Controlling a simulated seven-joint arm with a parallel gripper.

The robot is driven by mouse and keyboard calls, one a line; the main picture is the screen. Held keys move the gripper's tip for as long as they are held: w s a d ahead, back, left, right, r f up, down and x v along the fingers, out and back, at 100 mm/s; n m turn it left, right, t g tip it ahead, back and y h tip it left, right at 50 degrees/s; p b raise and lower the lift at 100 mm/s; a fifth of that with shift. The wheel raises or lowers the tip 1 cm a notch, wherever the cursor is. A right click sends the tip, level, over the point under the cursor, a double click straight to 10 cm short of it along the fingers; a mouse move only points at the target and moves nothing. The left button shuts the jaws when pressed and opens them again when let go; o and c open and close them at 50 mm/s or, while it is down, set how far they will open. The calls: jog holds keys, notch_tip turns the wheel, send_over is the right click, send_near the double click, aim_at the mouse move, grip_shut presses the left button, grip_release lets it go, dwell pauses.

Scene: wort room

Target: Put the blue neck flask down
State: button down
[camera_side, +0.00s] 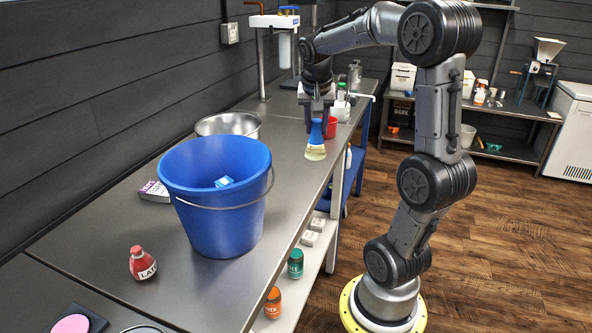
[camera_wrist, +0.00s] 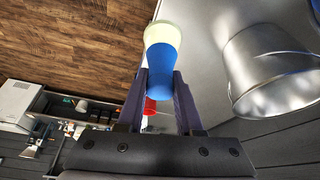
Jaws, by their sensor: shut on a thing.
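The blue neck flask (camera_side: 316,148) has a blue neck and a pale yellow lower body. It hangs neck up below my gripper (camera_side: 317,112) in the side view, over the steel bench near its front edge. My gripper is shut on the blue neck. In the wrist view, the flask (camera_wrist: 162,70) is between the two fingers (camera_wrist: 160,88), its pale base pointing away from them. I cannot tell whether the base touches the bench top (camera_side: 285,195).
A red cup (camera_side: 331,127) stands just behind the flask. A metal bowl (camera_side: 228,125) and a large blue bucket (camera_side: 215,215) stand to the left. A red labelled bottle (camera_side: 142,263) is at the near left. Bare bench lies between bucket and flask.

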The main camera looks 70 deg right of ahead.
jog(key=shift+w+d, duration=0.2)
jog(key=shift+w, duration=0.2)
jog(key=shift+w+d+f, duration=1.45)
jog(key=shift+d+f, duration=0.2)
jog(key=shift+f, duration=0.45)
jog(key=shift+w+d+f, duration=1.4)
jog(key=shift+d+f, duration=0.25)
jog(key=shift+f, duration=0.4)
jog(key=shift+w+d+f, duration=1.45)
jog(key=shift+d+f, duration=0.2)
jog(key=shift+f, duration=0.45)
jog(key=shift+f, duration=0.2)
jog(key=c, duration=0.6)
grip_release()
jog(key=shift+o, duration=0.2)
jog(key=v, duration=1.2)
jog(key=shift+r, duration=0.15)
